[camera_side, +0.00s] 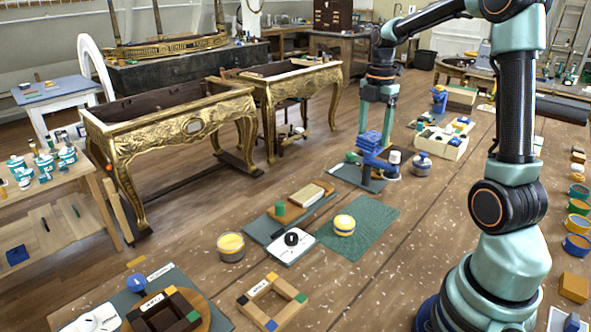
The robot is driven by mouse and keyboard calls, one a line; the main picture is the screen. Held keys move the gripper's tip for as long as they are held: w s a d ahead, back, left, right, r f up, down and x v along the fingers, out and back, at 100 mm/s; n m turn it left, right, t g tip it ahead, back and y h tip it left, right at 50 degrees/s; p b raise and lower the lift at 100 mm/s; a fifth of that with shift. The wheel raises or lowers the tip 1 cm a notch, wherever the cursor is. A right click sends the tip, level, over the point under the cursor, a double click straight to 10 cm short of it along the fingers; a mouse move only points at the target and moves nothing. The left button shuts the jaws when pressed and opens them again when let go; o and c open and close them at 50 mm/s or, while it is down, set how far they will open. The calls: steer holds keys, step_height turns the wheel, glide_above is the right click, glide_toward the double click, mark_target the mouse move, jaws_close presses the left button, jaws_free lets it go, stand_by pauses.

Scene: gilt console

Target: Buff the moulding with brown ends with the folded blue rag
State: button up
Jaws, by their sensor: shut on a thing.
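My gripper (376,122) points down over the far middle of the bench. It is shut on the folded blue rag (369,140), a stack of blue layers just below the fingers. The rag is right above or against a blue fixture on a dark post; I cannot tell whether they touch. A pale moulding (306,195) with brown at its ends lies on a dark green board, left of and nearer than my gripper. My gripper is apart from this moulding.
A green cylinder (280,209) stands beside the moulding. A tin of yellow paste (231,246) and a square wooden frame (272,302) are nearer. A wooden tray (441,144) stands to the right. Bare bench lies right of the mat.

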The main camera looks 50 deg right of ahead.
steer(key=w+a+f, duration=0.9)
steer(key=w+a, duration=0.2)
steer(key=w, duration=0.3)
steer(key=shift+a, duration=0.3)
steer(key=shift+f, duration=0.1)
